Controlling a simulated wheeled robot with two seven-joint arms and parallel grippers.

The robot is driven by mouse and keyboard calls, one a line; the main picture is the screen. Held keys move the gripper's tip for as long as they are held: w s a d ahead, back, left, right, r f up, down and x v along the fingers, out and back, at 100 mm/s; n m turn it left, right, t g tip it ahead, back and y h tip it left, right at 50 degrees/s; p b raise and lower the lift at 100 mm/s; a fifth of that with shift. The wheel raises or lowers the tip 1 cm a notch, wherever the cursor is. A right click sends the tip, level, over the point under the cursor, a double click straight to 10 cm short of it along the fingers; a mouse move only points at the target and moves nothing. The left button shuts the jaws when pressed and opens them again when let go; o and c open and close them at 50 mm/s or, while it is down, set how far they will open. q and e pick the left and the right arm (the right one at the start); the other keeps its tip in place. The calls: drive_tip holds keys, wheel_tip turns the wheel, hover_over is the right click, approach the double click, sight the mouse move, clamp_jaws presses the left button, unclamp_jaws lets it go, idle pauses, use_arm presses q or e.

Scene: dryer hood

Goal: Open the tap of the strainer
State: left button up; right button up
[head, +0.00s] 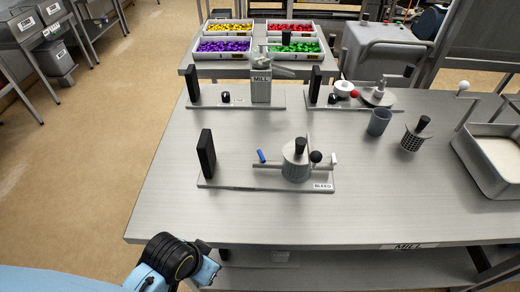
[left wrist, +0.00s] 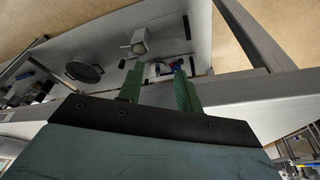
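The strainer (head: 296,162) is a grey, mesh-sided cylinder with a black knob on top. It stands on a flat base (head: 225,182) labelled BLEED, with a black upright block at the left end. A thin pipe crosses it, with a small blue handle (head: 261,156) at its left and a black ball (head: 316,156) at its right. My left arm is at the lower left, off the table's front edge; its fingers are unclear there. In the left wrist view my left gripper (left wrist: 158,82) has its two green fingers apart; a small blue part (left wrist: 177,65) shows beyond them. My right gripper is out of view.
A grey cup (head: 379,122), a mesh cup with black handle (head: 412,136) and a metal basin (head: 490,160) are at the right. The table (head: 180,220) is clear in front.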

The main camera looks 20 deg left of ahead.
use_arm(q)
drive_tip(key=w+d+r+m+h, duration=0.1)
drive_tip(key=w+d+r+m, duration=0.3)
drive_tip(key=d, duration=0.1)
drive_tip(key=w+d+r+m+h+p, duration=0.1)
drive_tip(key=w+d+r+m+h, duration=0.1)
drive_tip(key=w+d+r+m, duration=0.3)
drive_tip(key=shift+w+r, duration=0.2)
drive_tip(key=shift+r, duration=0.1)
drive_tip(key=w+d+r+m, duration=0.3)
drive_tip(key=w+m, duration=0.3)
drive_tip(key=m, duration=0.1)
drive_tip(key=m+g+y+p, duration=0.1)
drive_tip(key=m+g+y, duration=0.1)
drive_tip(key=m, duration=0.8)
approach(261, 157)
drive_tip(key=f, duration=0.6)
drive_tip(key=w+d+f, duration=0.1)
drive_tip(key=f, duration=0.1)
drive_tip(key=shift+w+d+f+p, duration=0.1)
drive_tip(key=shift+f+p, duration=0.25)
drive_tip(key=shift+f, duration=0.05)
clamp_jaws()
